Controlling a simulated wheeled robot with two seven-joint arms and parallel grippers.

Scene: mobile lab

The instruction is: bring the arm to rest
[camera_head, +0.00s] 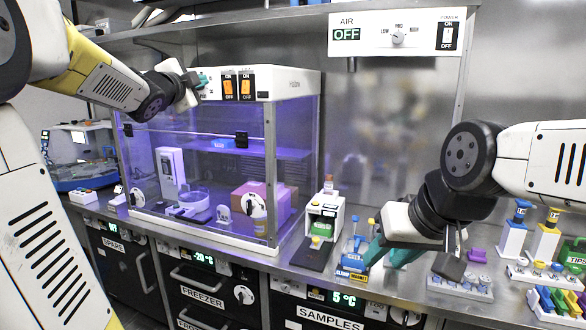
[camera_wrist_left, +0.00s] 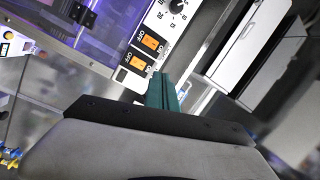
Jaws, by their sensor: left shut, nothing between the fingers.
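My left gripper (camera_head: 197,82) is raised at the upper left, in front of the control panel (camera_head: 262,84) on top of the glass cabinet. Its teal fingers are shut with nothing between them, and they point toward the panel's orange switches. In the left wrist view the shut teal fingers (camera_wrist_left: 160,92) show just below the two orange switches (camera_wrist_left: 148,46). I cannot tell whether they touch the panel. My right gripper (camera_head: 388,254) is low over the bench at the right, with its teal fingers apart near a small blue and yellow rack (camera_head: 352,262).
The glass cabinet (camera_head: 215,200) is lit purple and holds several items. A small white and green device (camera_head: 323,222) stands right of it. Racks (camera_head: 460,285) and bottles (camera_head: 512,235) crowd the right bench. An air control panel (camera_head: 398,36) hangs above. Drawers (camera_head: 205,285) are below.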

